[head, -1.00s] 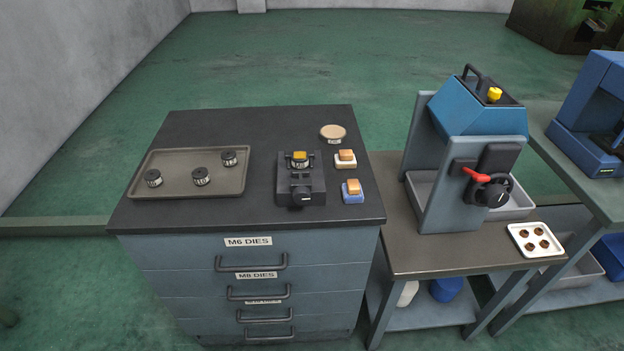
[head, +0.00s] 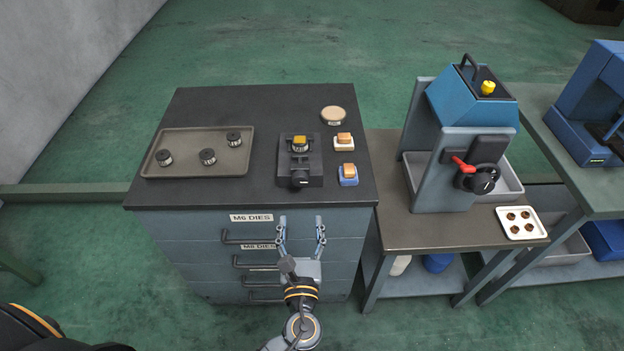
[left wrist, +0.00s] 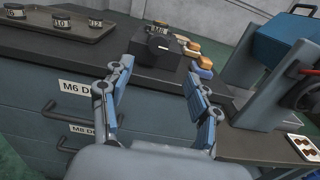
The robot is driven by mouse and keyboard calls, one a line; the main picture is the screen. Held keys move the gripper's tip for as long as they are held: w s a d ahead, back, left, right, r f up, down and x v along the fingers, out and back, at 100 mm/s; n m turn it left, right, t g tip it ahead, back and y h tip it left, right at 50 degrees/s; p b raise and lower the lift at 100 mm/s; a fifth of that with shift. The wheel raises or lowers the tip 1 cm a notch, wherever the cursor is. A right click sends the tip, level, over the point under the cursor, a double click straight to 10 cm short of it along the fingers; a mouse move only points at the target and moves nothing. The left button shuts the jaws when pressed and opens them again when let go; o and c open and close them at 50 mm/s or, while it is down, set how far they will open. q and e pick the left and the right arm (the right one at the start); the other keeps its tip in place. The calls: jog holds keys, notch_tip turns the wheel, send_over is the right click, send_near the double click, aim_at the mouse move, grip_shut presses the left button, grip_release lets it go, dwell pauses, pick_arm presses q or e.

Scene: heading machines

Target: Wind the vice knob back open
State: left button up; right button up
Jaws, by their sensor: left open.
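The vice (head: 312,165) is a dark block on the cabinet top, with a yellow-topped die (head: 300,143) in it. Its black knob (head: 299,179) with a light mark faces the front edge. My left gripper (head: 302,222) is open and empty, in front of the cabinet's drawers, below and apart from the knob. In the left wrist view the vice (left wrist: 155,45) and its knob (left wrist: 160,44) show beyond the open fingertips (left wrist: 160,75). My right gripper is not seen.
A tray (head: 180,172) with three dies lies left of the vice. Two brushes or blocks, on white (head: 344,145) and blue (head: 348,182) bases, stand close on its right, with a round tan-topped item (head: 333,115) behind. A blue machine (head: 470,110) stands on the right bench.

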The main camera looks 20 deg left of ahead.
aim_at(300, 181)
pick_arm(q)
jog(key=p+x, duration=0.2)
jog(key=x, duration=0.9)
jog(key=shift+w+a+f+p, duration=0.1)
jog(key=shift+w+a+p, duration=0.1)
jog(key=shift+p, duration=0.15)
jog(key=shift+x, duration=0.75)
jog(key=shift+d, duration=0.1)
jog(key=shift+c, duration=0.2)
jog(key=c, duration=1.1)
